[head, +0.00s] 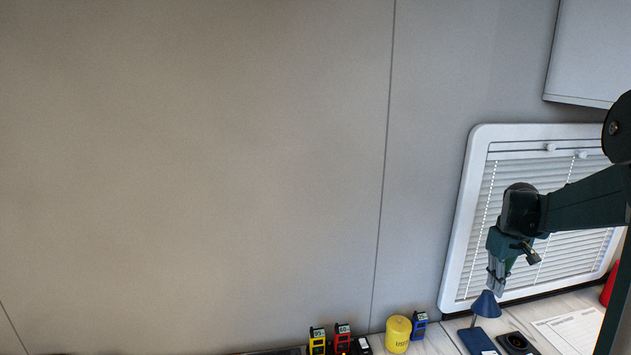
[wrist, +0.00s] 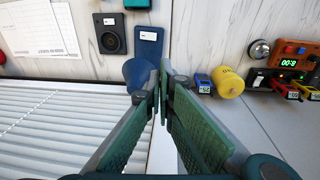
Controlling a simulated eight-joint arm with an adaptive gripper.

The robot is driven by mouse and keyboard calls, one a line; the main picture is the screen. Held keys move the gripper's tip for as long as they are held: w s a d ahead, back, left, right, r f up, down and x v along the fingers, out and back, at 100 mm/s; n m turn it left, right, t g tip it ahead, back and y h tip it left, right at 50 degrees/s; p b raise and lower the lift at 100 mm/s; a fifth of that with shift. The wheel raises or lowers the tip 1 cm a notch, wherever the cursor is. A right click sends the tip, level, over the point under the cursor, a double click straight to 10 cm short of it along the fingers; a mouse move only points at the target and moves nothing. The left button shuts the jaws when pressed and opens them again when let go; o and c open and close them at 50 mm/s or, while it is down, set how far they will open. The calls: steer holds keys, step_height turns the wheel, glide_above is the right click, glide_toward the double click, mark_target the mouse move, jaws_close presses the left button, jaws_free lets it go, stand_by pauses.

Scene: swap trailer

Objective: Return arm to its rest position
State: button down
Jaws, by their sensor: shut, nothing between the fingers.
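My gripper (head: 495,284) hangs from my raised arm in front of the window blind at the right of the head view, pointing down. Its fingers are closed together and empty; the closed tips also show in the middle of the wrist view (wrist: 162,78). Just below the tips in the head view is a blue lamp-like object (head: 486,305). In the wrist view its blue top (wrist: 138,73) sits beside the fingertips, partly behind them. I cannot tell whether they touch. No rest mark for the arm shows.
Below lies a pale counter with a yellow cylinder (head: 397,334), small blue (head: 420,325), red (head: 343,339) and yellow (head: 317,341) devices, a black round-faced device (head: 516,343), a paper sheet (head: 572,332) and a red item (head: 609,286). A cabinet (head: 590,50) hangs upper right. The left wall is bare.

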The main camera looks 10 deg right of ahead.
steer(key=s+a+r+t, duration=0.1)
steer(key=s+a+r, duration=0.15)
steer(key=a, duration=0.65)
steer(key=s+a+r+t, duration=0.1)
steer(key=a+r, duration=0.2)
steer(key=a, duration=0.5)
steer(key=s+a+r+t, duration=0.1)
steer(key=s+a+r, duration=0.1)
steer(key=a, duration=0.7)
steer(key=s+a+f+t, duration=0.1)
steer(key=s+a, duration=0.6)
steer(key=a, duration=0.3)
steer(key=s+a+f+t, duration=0.2)
steer(key=s+a, duration=0.5)
steer(key=a, duration=0.3)
steer(key=shift+s+y, duration=0.4)
